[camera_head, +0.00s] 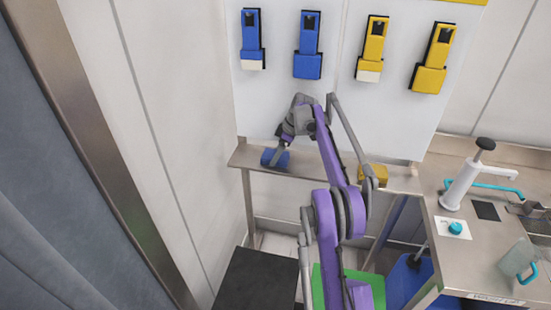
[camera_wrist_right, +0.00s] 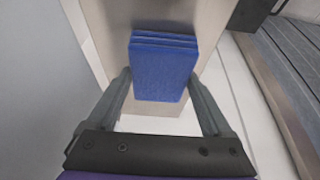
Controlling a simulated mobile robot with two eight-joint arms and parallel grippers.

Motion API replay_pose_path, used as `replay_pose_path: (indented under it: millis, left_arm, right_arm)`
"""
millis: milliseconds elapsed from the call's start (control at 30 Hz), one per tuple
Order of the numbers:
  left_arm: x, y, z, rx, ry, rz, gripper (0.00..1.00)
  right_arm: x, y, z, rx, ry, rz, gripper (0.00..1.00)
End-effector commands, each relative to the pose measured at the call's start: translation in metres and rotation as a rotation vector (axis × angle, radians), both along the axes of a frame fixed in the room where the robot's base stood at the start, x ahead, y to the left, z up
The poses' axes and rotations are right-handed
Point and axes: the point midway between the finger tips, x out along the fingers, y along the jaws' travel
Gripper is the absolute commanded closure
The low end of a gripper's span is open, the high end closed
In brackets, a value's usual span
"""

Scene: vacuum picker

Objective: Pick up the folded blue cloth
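The folded blue cloth (camera_head: 270,158) lies at the left end of the narrow metal shelf (camera_head: 330,172). In the right wrist view the cloth (camera_wrist_right: 162,70) shows its stacked folds and reaches over the shelf's front edge. My right gripper (camera_head: 281,152) is at the cloth, with its arm coming up from below. In the right wrist view its two fingers (camera_wrist_right: 160,82) are spread wide, one on each side of the cloth. I cannot tell whether they touch it. My left gripper is not in view.
A yellow folded cloth (camera_head: 378,172) lies farther right on the shelf. Blue and yellow holders (camera_head: 307,60) hang on the wall panel above. A counter with a white pump dispenser (camera_head: 467,175) stands at right, a blue bin (camera_head: 408,282) below it. A side wall bounds the left.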

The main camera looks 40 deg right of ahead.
Motion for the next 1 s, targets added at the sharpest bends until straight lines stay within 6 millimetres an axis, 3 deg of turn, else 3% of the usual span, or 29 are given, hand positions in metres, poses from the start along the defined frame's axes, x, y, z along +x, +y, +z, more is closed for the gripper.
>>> replay_pose_path:
  millis: [33, 300, 667, 900, 1000]
  left_arm:
    - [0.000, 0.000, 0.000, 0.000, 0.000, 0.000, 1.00]
    - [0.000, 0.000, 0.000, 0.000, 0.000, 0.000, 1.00]
    - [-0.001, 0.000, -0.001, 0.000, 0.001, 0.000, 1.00]
    - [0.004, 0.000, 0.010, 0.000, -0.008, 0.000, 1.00]
    - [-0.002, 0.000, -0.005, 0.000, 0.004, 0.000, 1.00]
  right_arm:
    - [0.000, 0.000, 0.000, 0.000, 0.000, 0.000, 0.27]
    - [0.000, 0.000, 0.000, 0.000, 0.000, 0.000, 0.71]
    - [0.000, 0.000, 0.004, 0.000, 0.000, 0.000, 0.71]
    - [0.001, 0.000, 0.044, 0.001, -0.002, 0.000, 0.71]
    - [-0.011, 0.013, 0.038, 0.000, 0.004, 0.001, 0.71]
